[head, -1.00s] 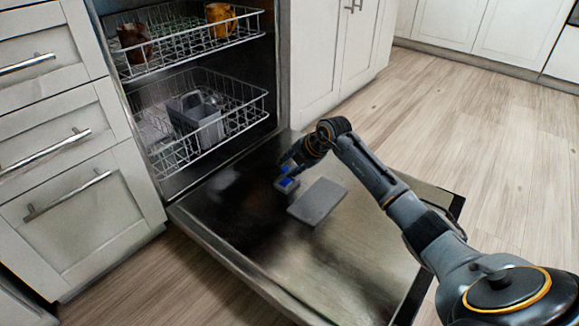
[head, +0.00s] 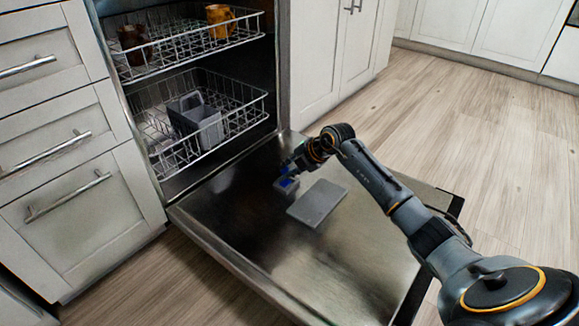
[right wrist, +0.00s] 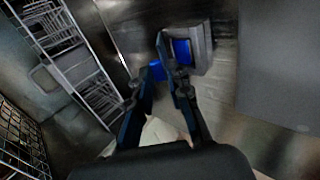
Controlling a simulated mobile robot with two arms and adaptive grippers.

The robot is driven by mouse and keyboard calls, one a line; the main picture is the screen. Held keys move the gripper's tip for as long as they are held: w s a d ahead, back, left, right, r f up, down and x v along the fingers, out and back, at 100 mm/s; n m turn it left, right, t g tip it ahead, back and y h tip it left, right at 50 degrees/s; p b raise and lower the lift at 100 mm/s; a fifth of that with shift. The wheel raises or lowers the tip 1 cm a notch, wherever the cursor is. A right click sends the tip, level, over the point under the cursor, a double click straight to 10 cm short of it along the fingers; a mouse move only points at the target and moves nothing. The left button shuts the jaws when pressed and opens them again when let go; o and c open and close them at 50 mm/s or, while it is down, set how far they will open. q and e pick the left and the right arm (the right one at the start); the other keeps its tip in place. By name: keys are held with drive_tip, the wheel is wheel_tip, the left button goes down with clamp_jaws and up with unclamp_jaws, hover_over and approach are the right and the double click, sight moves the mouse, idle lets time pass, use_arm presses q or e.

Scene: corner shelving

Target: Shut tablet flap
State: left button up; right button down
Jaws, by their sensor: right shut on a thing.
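The dishwasher door (head: 240,250) lies open and flat. On it are a small grey tablet compartment (head: 286,188) and a flat grey plate (head: 318,203) beside it; I cannot tell for sure which part is the flap. A blue tablet (right wrist: 183,50) shows inside the compartment in the right wrist view, where the plate (right wrist: 278,60) also shows. My right gripper (head: 284,170) is at the compartment's rack-side edge. In the right wrist view its fingers (right wrist: 159,72) are nearly together on a small blue piece, partly hidden by them. My left gripper is not in view.
The lower rack (head: 163,148) holds a grey basket (head: 212,130). The upper rack (head: 165,55) holds an orange mug (head: 219,18) and a brown mug (head: 133,42). Drawers (head: 75,195) stand left of the dishwasher. The wooden floor (head: 480,130) at right is clear.

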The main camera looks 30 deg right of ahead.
drive_tip(key=shift+s+d+f+t+y+p, duration=0.15)
drive_tip(key=shift+s+f+t+y+p, duration=0.15)
drive_tip(key=shift+s+f+t+p, duration=0.25)
drive_tip(key=shift+s+d+f+t, duration=0.1)
drive_tip(key=shift+s+f+t, duration=0.25)
drive_tip(key=shift+t, duration=0.5)
drive_tip(key=shift+s+d+f+t+y+b, duration=0.1)
drive_tip(key=shift+s+f+t+y+b, duration=0.1)
drive_tip(key=shift+f+t+y+b, duration=0.4)
drive_tip(key=shift+s+d+f+t+b, duration=0.1)
drive_tip(key=shift+s+f+t+b, duration=0.1)
drive_tip(key=shift+t+b, duration=0.6)
drive_tip(key=shift+b, duration=0.35)
drive_tip(key=shift+t, duration=0.3)
drive_tip(key=shift+r, duration=0.1)
drive_tip(key=c, duration=1.3)
unclamp_jaws()
drive_tip(key=shift+c, duration=0.2)
